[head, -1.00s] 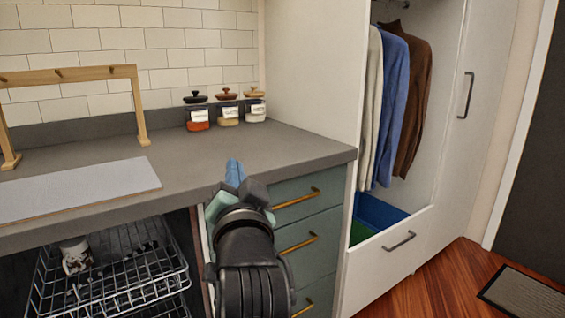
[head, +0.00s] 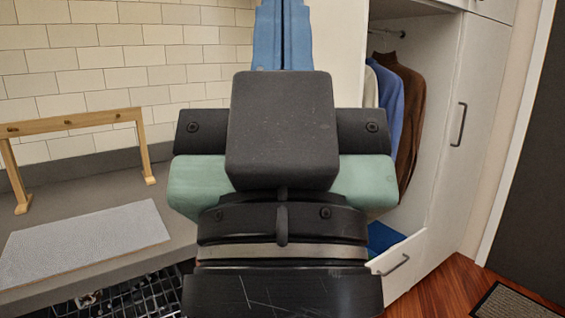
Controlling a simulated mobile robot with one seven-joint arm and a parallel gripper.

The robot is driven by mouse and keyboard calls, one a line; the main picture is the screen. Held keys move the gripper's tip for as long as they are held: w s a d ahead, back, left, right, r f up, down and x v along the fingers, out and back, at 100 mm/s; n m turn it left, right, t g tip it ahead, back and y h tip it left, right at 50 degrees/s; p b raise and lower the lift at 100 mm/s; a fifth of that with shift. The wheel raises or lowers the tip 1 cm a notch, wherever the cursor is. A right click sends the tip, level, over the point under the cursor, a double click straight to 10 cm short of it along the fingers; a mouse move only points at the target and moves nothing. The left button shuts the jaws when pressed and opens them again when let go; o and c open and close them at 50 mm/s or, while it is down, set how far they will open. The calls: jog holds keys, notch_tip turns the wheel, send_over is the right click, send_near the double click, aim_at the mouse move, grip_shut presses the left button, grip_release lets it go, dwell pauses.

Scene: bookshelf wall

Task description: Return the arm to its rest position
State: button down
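My gripper (head: 282,35) is raised large in the middle of the head view, very close to the camera, pointing upward. Its two blue fingers stand side by side against each other at the centre, so it looks shut. Their tips run out of the top of the picture. I see nothing held between the visible parts of the fingers. The black and green hand body hides the jars, the drawers and part of the wardrobe.
A grey counter (head: 95,180) with a wooden rack (head: 75,122) and a light mat (head: 85,240) lies at left. Wire dish rack (head: 120,300) is below. At right, a wardrobe with hanging clothes (head: 408,110) has its lower drawer (head: 400,265) open. A doormat (head: 515,305) lies on the floor.

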notch_tip(320, 180, up, 21)
jog(key=p, duration=1.8)
jog(key=shift+f+p, duration=0.15)
jog(key=shift+p, duration=0.15)
